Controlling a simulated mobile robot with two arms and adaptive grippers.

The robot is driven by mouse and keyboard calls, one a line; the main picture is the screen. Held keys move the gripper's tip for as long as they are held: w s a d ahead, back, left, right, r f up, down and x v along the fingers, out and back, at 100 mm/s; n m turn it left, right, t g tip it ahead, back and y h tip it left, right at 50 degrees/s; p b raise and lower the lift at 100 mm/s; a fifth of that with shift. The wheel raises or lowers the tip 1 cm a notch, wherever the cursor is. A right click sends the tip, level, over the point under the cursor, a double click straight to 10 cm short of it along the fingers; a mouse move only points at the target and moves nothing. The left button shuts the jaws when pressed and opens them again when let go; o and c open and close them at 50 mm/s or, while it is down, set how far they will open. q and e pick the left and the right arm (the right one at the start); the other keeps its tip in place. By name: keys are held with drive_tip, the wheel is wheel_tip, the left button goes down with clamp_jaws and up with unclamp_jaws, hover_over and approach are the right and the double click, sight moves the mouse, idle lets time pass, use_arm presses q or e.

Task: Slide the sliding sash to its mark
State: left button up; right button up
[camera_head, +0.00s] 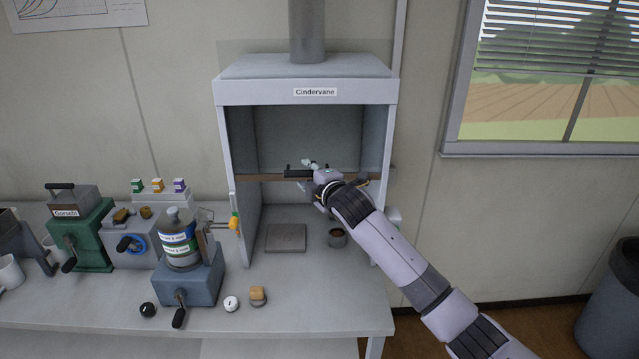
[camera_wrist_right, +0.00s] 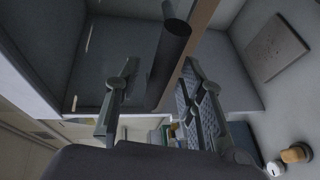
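The grey hood (camera_head: 305,92) labelled Cindervane stands at the back of the bench. Its sliding sash has a brown lower rail (camera_head: 262,178) part-way up the opening, with a dark bar handle (camera_head: 293,173) on it. My right gripper (camera_head: 312,170) is at the handle. In the right wrist view the round dark handle (camera_wrist_right: 171,48) reaches between the two open fingers (camera_wrist_right: 155,95). A gap shows on the left finger's side; the handle is nearer the right finger, contact unclear. Thin yellow marks (camera_wrist_right: 87,36) show on a grey surface there. My left gripper is not in view.
A blue-grey device with a bottle (camera_head: 190,280), a green device (camera_head: 93,240) and small knobs crowd the bench to the left. The bench's front right (camera_head: 340,305) is clear.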

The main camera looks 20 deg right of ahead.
drive_tip(key=v, duration=1.1)
